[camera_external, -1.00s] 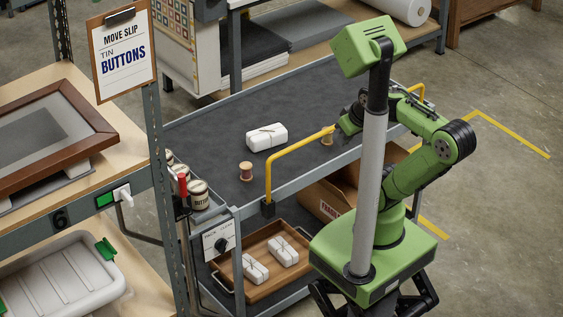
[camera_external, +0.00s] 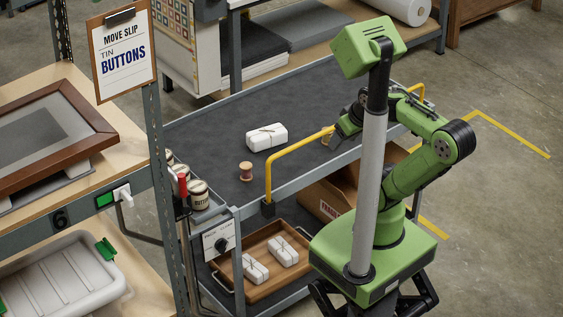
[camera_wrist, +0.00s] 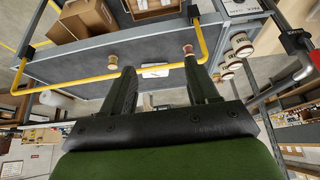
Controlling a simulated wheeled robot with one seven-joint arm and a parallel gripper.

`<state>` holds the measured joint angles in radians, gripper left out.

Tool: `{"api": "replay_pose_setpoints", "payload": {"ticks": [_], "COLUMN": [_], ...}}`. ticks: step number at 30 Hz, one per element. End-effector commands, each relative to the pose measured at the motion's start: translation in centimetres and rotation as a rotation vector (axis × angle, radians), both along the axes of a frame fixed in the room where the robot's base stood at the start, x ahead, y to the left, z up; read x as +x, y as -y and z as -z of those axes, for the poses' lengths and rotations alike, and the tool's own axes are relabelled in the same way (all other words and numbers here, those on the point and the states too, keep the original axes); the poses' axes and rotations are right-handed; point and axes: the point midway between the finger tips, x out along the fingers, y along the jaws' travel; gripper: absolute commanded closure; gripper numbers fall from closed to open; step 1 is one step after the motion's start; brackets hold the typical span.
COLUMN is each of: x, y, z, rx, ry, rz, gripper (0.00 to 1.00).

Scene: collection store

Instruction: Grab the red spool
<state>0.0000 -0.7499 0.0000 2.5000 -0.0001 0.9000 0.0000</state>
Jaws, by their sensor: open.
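One spool with a reddish winding (camera_external: 246,171) stands upright on the cart's dark top, left of the yellow rail; in the wrist view it is the right spool (camera_wrist: 188,49), beyond the tip of the right finger. A second, tan spool (camera_external: 326,140) is close to my gripper (camera_external: 339,130) and partly hidden in the external view. In the wrist view the tan spool (camera_wrist: 113,62) lies just beyond the left fingertip. My gripper (camera_wrist: 157,70) is open, with its fingers apart and no spool between them.
A white tied package (camera_external: 266,137) lies on the cart top (camera_external: 215,125). The yellow rail (camera_external: 298,150) runs along the near edge. Button tins (camera_external: 199,194) stand at the cart's left end. A wooden tray (camera_external: 232,273) and a cardboard box (camera_external: 325,205) are on the lower shelf.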

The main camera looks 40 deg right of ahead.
Motion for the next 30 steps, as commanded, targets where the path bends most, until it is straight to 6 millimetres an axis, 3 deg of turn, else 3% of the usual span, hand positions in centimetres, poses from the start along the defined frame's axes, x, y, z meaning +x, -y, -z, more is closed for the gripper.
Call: {"api": "replay_pose_setpoints", "payload": {"ticks": [10,13,17,20,24,30], "x": [0.1,1.8,6.8,11.2,16.9,23.8], "y": [0.0,0.0,-0.3,-0.8,-1.5,-1.8], "z": [-0.1,-0.7,-1.2,-0.3,2.5,7.8], "rx": [-0.001,-0.012,-0.013,0.021,0.129,0.398], "ry": [-0.004,-0.054,-0.189,-0.297,-0.452,-0.684], "rz": [0.005,0.054,0.181,0.279,0.415,0.637], "gripper": [0.29,0.29,0.29,0.29,0.29,0.29]}}
